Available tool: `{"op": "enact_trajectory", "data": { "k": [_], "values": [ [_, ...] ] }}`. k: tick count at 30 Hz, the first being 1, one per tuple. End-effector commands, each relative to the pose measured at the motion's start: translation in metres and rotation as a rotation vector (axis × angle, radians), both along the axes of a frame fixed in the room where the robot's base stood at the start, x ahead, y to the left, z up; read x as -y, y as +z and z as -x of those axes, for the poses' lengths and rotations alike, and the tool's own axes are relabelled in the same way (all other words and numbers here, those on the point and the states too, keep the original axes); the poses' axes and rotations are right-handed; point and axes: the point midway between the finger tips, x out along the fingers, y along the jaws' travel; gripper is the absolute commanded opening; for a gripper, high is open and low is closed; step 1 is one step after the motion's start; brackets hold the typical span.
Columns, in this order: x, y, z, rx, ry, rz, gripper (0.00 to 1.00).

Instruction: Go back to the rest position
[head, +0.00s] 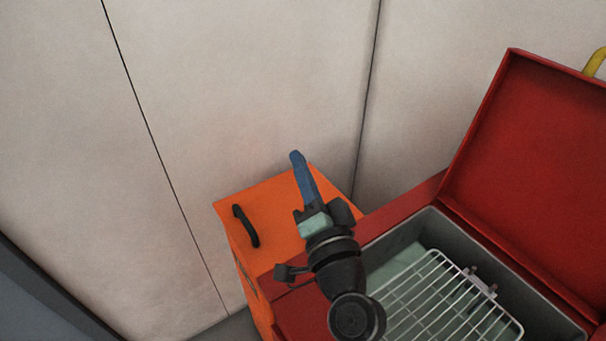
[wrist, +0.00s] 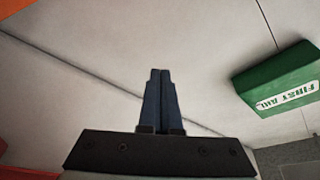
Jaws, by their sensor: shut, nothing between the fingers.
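My gripper (head: 296,157) shows in the head view above the orange cabinet, its blue fingers pointing up and away toward the wall. In the wrist view my gripper (wrist: 160,73) has its two blue fingers together with nothing between them. It holds nothing and appears clear of the things around it.
An orange cabinet (head: 234,207) with a black handle (head: 245,226) stands by the pale wall panels (head: 230,90). A red chest (head: 403,203) with its lid (head: 530,160) raised holds a wire rack (head: 440,295). A green first aid box (wrist: 275,77) shows at right in the wrist view.

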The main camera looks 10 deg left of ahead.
Motion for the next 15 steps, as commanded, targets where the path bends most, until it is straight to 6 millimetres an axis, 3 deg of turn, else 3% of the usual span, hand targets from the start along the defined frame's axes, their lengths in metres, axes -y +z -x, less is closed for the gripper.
{"op": "enact_trajectory", "data": {
  "k": [6,15],
  "values": [
    [0.038,-0.023,0.037,-0.002,-0.005,0.000,0.00],
    [0.065,-0.033,0.064,0.000,-0.001,0.000,0.00]
  ]
}}
